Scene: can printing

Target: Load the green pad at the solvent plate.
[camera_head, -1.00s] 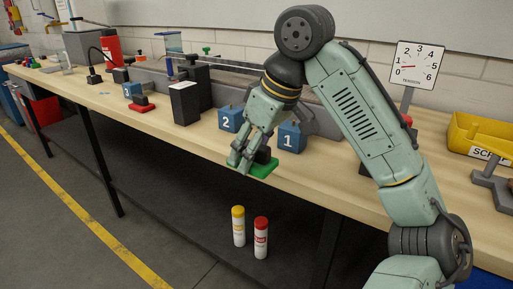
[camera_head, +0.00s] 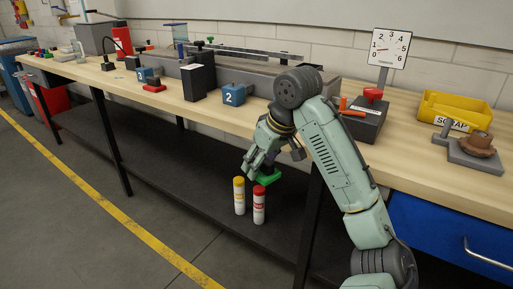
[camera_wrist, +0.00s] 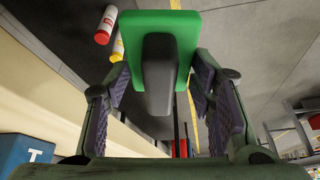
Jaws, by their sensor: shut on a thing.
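The green pad (camera_head: 268,178) is a flat green block with a dark handle. It also shows in the wrist view (camera_wrist: 184,28), with its handle (camera_wrist: 158,85) between my fingers. My gripper (camera_head: 256,165) is shut on the handle and holds the pad in the air in front of the bench's front edge. In the wrist view my gripper (camera_wrist: 162,90) has one finger on each side of the handle. I cannot tell which thing on the bench is the solvent plate.
Yellow (camera_head: 239,196) and red (camera_head: 259,206) capped cans stand below. Open floor lies left.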

